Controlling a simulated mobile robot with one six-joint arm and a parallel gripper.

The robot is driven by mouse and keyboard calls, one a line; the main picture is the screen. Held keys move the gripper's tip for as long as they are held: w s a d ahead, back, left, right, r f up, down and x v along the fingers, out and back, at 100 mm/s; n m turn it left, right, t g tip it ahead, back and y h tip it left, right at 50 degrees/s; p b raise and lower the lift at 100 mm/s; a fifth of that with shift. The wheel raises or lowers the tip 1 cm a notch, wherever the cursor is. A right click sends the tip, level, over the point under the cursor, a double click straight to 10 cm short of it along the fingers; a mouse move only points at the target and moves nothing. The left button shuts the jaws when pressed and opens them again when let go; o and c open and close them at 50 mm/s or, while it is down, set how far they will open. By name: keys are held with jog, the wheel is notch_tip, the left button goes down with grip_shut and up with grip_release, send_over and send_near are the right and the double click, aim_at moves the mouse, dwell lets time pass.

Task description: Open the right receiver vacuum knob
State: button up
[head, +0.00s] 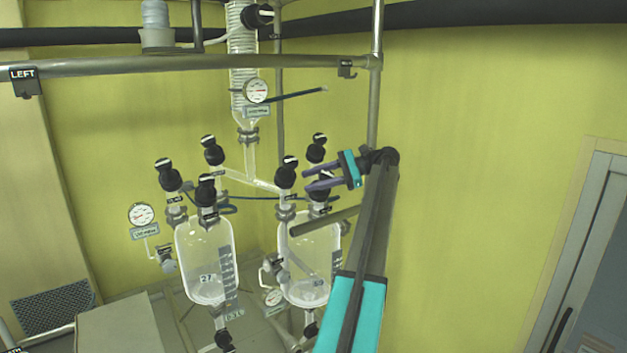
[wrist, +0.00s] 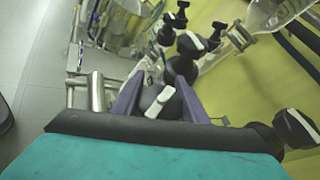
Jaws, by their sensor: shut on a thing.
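The right receiver (head: 312,262) is a clear glass vessel below my arm. Black knobs with white bars stand on its top: one at left (head: 288,172), one behind (head: 318,146) and one partly hidden by my gripper (head: 321,195). My gripper (head: 312,180) reaches in from the right with its purple fingers at that front knob. In the wrist view, my gripper (wrist: 157,100) is shut on a black knob (wrist: 148,97), one finger on each side. Its white bar lies diagonally. I cannot read the label beneath it.
The left receiver (head: 204,262) has similar black knobs. A metal rail (head: 190,65) crosses the top. Other knobs (wrist: 181,66) lie close beyond the fingers. The yellow wall at right has free room before it.

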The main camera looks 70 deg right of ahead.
jog(key=shift+s+a+f, duration=0.15)
jog(key=shift+a+f, duration=0.1)
jog(key=shift+f, duration=0.2)
jog(key=o, duration=1)
jog(key=shift+s+a, duration=0.1)
jog(key=shift+r, duration=0.15)
jog(key=shift+w+r, duration=0.2)
jog(key=shift+r, duration=0.05)
